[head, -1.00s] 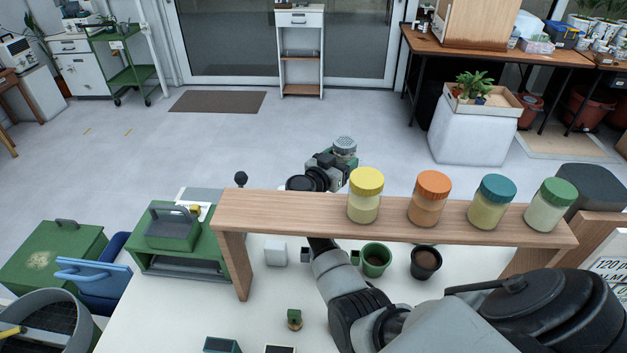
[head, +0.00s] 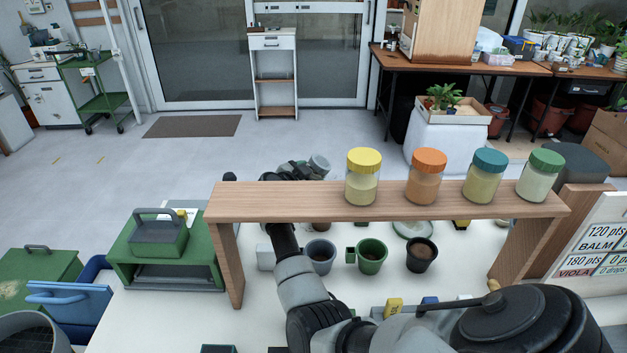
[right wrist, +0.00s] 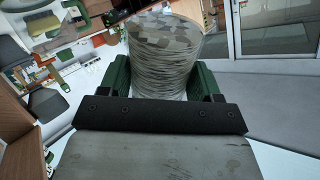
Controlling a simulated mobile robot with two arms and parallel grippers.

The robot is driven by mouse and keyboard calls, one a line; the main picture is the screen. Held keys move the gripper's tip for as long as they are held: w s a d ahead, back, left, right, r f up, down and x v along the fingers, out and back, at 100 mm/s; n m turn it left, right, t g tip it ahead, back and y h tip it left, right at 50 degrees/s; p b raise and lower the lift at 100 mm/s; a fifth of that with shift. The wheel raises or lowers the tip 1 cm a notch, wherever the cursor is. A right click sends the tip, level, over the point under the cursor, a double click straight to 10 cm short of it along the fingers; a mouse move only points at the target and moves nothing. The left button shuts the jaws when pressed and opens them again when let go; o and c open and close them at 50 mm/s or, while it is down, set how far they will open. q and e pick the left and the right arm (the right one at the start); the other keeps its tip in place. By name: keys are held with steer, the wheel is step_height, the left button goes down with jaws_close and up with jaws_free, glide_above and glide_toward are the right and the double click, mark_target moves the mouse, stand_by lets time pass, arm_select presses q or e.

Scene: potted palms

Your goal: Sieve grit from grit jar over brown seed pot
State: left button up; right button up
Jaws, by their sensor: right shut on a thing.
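My right gripper (head: 301,169) is beyond the wooden shelf and shut on a grey-lidded jar (head: 319,165), which looks tilted to the right. In the right wrist view the jar (right wrist: 165,55) is clear with a grey, stone-like pattern, between the green fingers (right wrist: 165,88). A small brown pot (head: 321,227) shows just under the shelf board, mostly hidden by the board and a grey pot (head: 320,257). I cannot see its inside. The jar is higher than the pots, and how far it is from the brown pot is unclear. My left gripper is out of view.
The wooden shelf (head: 270,200) bears jars with yellow, orange, teal and green lids. A green pot (head: 371,257) and a black pot (head: 421,255) stand below it. My right arm crosses the table's middle.

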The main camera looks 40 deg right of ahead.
steer(key=m+y+p, duration=0.1)
steer(key=f+y+p, duration=0.1)
steer(key=p, duration=0.1)
steer(key=shift+w+a+f+m+t+p, duration=0.2)
steer(key=shift+w+m+t+p, duration=0.1)
steer(key=shift+m+t, duration=0.1)
steer(key=shift+w+a+f+m+y+p, duration=0.1)
steer(key=shift+a+f+m+y+p, duration=0.15)
steer(key=shift+f+m+y+p, duration=0.45)
steer(key=shift+t+p, duration=0.3)
steer(key=shift+p, duration=0.05)
steer(key=shift+w+a+f+t+y, duration=0.15)
steer(key=shift+f+t+y, duration=0.15)
steer(key=shift+f+y, duration=0.15)
